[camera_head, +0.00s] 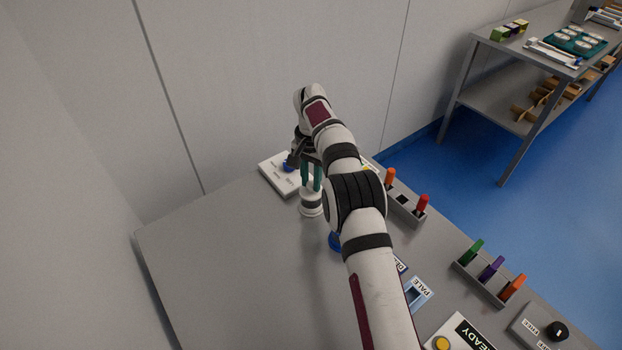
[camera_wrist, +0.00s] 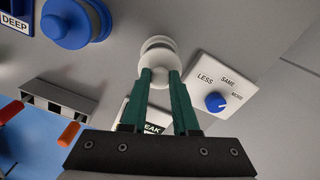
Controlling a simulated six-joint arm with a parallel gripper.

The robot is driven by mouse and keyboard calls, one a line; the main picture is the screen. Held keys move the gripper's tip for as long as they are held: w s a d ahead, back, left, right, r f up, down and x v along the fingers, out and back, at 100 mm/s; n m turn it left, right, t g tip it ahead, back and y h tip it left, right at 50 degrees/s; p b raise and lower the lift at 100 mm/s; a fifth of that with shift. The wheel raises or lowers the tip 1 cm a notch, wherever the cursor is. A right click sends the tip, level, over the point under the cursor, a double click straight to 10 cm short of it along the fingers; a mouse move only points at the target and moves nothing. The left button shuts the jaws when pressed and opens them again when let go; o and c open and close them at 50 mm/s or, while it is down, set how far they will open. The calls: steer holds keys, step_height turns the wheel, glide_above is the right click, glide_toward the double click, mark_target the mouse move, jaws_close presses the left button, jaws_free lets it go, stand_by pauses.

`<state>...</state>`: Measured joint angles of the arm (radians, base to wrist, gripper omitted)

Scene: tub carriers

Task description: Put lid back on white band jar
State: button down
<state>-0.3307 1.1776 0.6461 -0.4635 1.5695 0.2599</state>
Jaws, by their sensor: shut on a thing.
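My gripper (camera_head: 311,180) has green fingers pointing down, shut on a white rounded piece, which looks like the lid (camera_wrist: 154,73) in the wrist view. Right by the fingertips in the head view is a white jar (camera_head: 311,208) with a dark band, upright on the table. In the wrist view a white rim (camera_wrist: 156,42) shows just beyond the lid, partly hidden by it. Lid and jar overlap in both views, so I cannot tell whether they touch.
A blue round jar (camera_wrist: 74,22) stands near a DEEP label, partly behind my arm in the head view (camera_head: 335,242). A white dial box (camera_wrist: 222,82) with a blue knob is close to my fingers. A peg rack (camera_head: 405,208) stands right. The table's left (camera_head: 220,260) is clear.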

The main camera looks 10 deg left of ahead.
steer(key=c, duration=0.6)
jaws_free()
steer(key=shift+o, duration=0.2)
steer(key=o, duration=0.4)
steer(key=shift+o, duration=0.2)
steer(key=shift+r, duration=3.55)
jaws_close()
